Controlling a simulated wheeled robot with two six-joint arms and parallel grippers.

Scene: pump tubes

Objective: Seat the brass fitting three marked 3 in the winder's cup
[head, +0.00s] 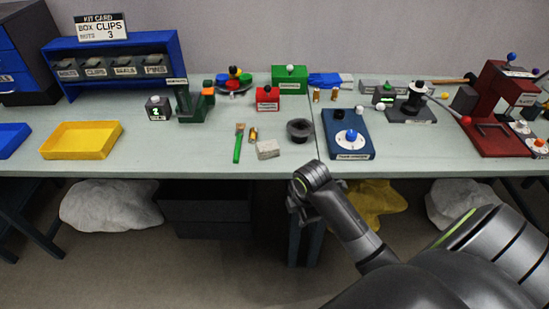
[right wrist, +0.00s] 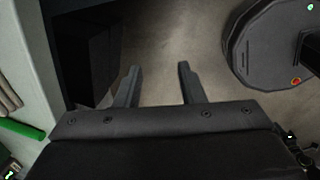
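Small brass fittings stand on the bench in the head view: one (head: 253,136) near the front beside a green-handled brush, and a pair further back, one (head: 316,95) left of the other (head: 334,94). Their marks are too small to read, so I cannot tell which is number 3. A black machine with an upright spool (head: 411,108) stands at the back right; I cannot tell for certain that it is the winder, and no cup is clear. My right gripper (right wrist: 156,86) is open and empty, below the bench's front edge. My left gripper is out of view.
A blue-based device (head: 361,147) with a blue knob, a dark round bowl (head: 300,131), a grey block (head: 268,150) and the green brush (head: 238,146) sit near the front. A yellow tray (head: 78,154) is at left. A red press (head: 493,108) stands at far right.

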